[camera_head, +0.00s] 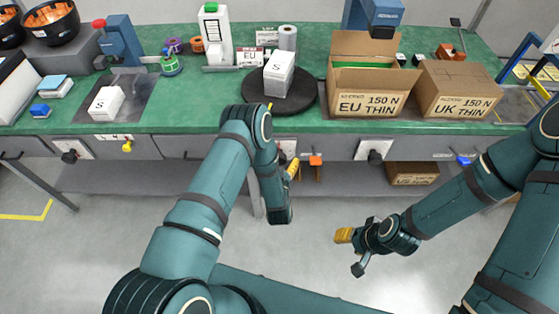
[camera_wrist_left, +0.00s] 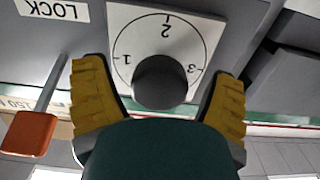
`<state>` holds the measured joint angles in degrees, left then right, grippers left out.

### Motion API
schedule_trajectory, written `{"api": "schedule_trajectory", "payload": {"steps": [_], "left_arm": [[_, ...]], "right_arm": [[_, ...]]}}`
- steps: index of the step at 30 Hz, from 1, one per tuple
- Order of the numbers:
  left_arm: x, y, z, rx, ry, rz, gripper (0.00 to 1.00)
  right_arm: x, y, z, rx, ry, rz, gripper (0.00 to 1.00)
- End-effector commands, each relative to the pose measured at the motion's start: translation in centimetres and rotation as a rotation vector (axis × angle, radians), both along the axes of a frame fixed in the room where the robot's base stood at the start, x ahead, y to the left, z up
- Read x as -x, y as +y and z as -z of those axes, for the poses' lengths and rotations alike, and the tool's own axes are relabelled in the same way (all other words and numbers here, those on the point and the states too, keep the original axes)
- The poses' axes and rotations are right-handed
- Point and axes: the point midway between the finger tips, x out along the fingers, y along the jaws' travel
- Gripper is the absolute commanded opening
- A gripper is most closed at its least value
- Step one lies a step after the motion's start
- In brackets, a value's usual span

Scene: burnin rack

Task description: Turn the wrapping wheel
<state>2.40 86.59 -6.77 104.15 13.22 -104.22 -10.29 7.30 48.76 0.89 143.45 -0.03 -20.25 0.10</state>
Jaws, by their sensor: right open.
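My left gripper (camera_head: 292,168) is at this dial. In the left wrist view its yellow fingers (camera_wrist_left: 165,100) are open on either side of the knob, with a gap on each side. My right gripper (camera_head: 350,250) is open and empty, low in front of the bench.
An orange lever (camera_wrist_left: 30,132) stands beside the dial, near a LOCK label (camera_wrist_left: 52,10). Other black knobs (camera_head: 70,156) (camera_head: 375,152) sit along the bench front. Cartons marked EU (camera_head: 365,103) and UK (camera_head: 457,92) stand right of the turntable. The floor before the bench is clear.

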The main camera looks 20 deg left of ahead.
Motion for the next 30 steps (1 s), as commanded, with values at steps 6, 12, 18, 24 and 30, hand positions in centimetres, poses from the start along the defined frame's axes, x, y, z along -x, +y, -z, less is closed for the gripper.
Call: {"api": "schedule_trajectory", "payload": {"steps": [6, 12, 18, 24, 30], "left_arm": [[0.4, -0.1, 0.0, 0.0, -0.001, 0.0, 0.85], [3.3, -1.0, 0.0, 0.0, 0.003, 0.002, 0.85], [7.4, -2.4, 0.0, -0.004, 0.002, 0.008, 0.85], [8.8, -2.8, 0.1, -0.002, 0.007, 0.008, 0.85], [10.5, -3.2, 0.0, -0.001, 0.003, 0.004, 0.85]], "right_arm": [[0.0, 0.0, 0.0, 0.0, 0.0, 0.0, 0.47], [0.0, 0.0, 0.0, 0.0, 0.0, 0.0, 0.47], [0.0, 0.0, 0.0, 0.0, 0.0, 0.0, 0.47], [0.0, 0.0, 0.0, 0.0, 0.0, 0.0, 0.47], [0.0, 0.0, 0.0, 0.0, 0.0, 0.0, 0.47]]}}
